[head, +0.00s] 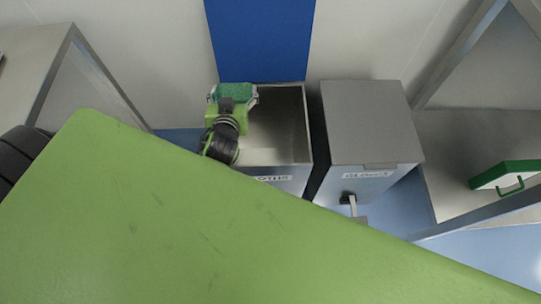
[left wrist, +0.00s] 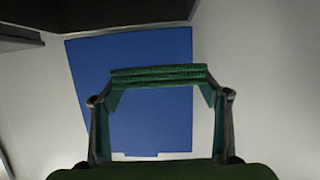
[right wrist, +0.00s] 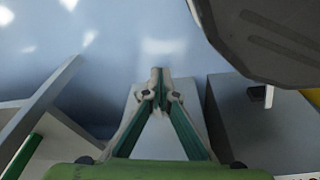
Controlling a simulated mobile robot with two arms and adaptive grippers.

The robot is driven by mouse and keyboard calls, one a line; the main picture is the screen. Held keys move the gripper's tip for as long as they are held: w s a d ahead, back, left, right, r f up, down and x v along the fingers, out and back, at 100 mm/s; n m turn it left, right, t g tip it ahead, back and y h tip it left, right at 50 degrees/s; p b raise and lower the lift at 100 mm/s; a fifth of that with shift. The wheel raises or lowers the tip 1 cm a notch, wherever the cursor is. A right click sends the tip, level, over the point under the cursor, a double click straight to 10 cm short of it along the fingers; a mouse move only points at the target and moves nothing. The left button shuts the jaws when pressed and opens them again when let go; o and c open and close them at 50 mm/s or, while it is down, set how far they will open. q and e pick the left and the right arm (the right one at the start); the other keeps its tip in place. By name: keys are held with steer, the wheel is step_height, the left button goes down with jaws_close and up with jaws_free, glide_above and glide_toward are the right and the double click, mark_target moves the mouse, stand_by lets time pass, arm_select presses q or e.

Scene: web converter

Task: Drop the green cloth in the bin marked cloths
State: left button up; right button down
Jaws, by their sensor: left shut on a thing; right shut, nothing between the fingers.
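The green cloth (head: 236,90) is a folded, layered pad. My left gripper (head: 233,96) is shut on it; the left wrist view shows the cloth (left wrist: 158,77) spanning between the two fingertips. The open steel bin (head: 309,135) has a front label (head: 272,178), partly hidden, whose visible letters look like the end of "cloths". In the head view, the cloth and left gripper show over this bin's back left part; their height above its rim is hard to tell. My right gripper (right wrist: 158,78) is shut and empty in the right wrist view, and is not seen in the head view.
A second steel bin (head: 365,115) with a closed lid stands to the right, its label hard to read. A blue panel (head: 260,40) is on the wall behind. A steel bench (head: 450,150) at the right holds a green-and-white object (head: 505,174) with a handle.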

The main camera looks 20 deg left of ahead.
arm_select(q)
steer(key=shift+s+d+f+n+g+y, duration=0.15)
steer(key=shift+s+d+f+n+y, duration=0.2)
steer(key=shift+f, duration=0.25)
steer(key=shift+s+d+f+n+g+y, duration=0.15)
steer(key=shift+d+f+n+y, duration=0.1)
steer(key=shift+d+f, duration=0.25)
steer(key=d+f+b, duration=0.5)
steer(key=f, duration=0.1)
steer(key=shift+d+m, duration=0.3)
steer(key=shift+d, duration=0.1)
arm_select(e)
step_height(320, 180, up, 18)
steer(key=w+t, duration=0.1)
steer(key=w, duration=0.1)
steer(key=shift+f, duration=0.1)
arm_select(q)
steer(key=o, duration=1)
steer(key=shift+o, duration=0.2)
steer(key=shift+h, duration=0.3)
